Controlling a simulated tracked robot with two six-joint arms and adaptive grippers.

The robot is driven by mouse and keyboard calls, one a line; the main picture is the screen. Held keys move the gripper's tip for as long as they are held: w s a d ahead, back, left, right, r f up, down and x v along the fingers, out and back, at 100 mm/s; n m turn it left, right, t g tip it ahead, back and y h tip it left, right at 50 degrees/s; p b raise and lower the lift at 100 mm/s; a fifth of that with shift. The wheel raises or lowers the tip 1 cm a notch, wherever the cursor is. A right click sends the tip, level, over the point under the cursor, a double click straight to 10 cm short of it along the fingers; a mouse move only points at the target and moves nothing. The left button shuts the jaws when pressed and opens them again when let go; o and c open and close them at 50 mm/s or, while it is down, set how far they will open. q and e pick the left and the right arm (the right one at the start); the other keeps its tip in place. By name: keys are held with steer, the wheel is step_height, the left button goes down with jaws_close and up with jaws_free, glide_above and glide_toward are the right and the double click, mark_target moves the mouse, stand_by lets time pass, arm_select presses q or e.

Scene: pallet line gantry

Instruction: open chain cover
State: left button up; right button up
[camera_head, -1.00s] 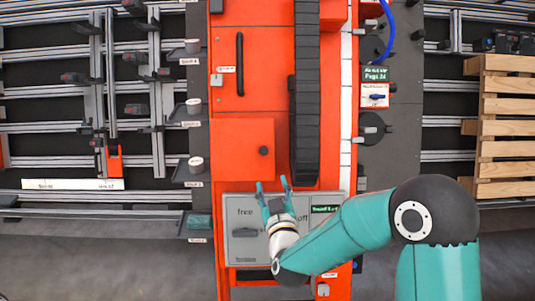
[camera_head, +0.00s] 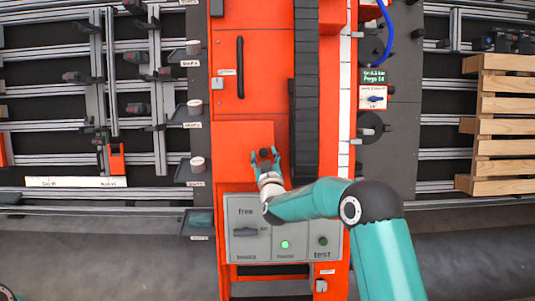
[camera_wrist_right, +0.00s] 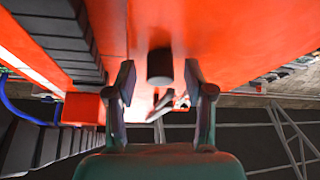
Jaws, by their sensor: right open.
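An orange square cover (camera_head: 238,148) is on the front of the orange machine and looks closed and flush in the head view. Its black round knob (camera_head: 265,153) is near its right edge. My right gripper (camera_head: 265,158) is at the knob with its fingers open, one on each side. In the right wrist view the knob (camera_wrist_right: 160,66) stands between and beyond the open fingertips (camera_wrist_right: 160,82), with a gap on both sides.
A black chain track (camera_head: 305,90) runs upright just right of the cover. A grey control panel (camera_head: 262,215) with a dark switch and a lit green lamp is below. An orange door with a long black handle (camera_head: 240,66) is above. Wooden pallets (camera_head: 500,128) stand at the right.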

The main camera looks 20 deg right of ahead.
steer(key=shift+w, duration=0.1)
jaws_close()
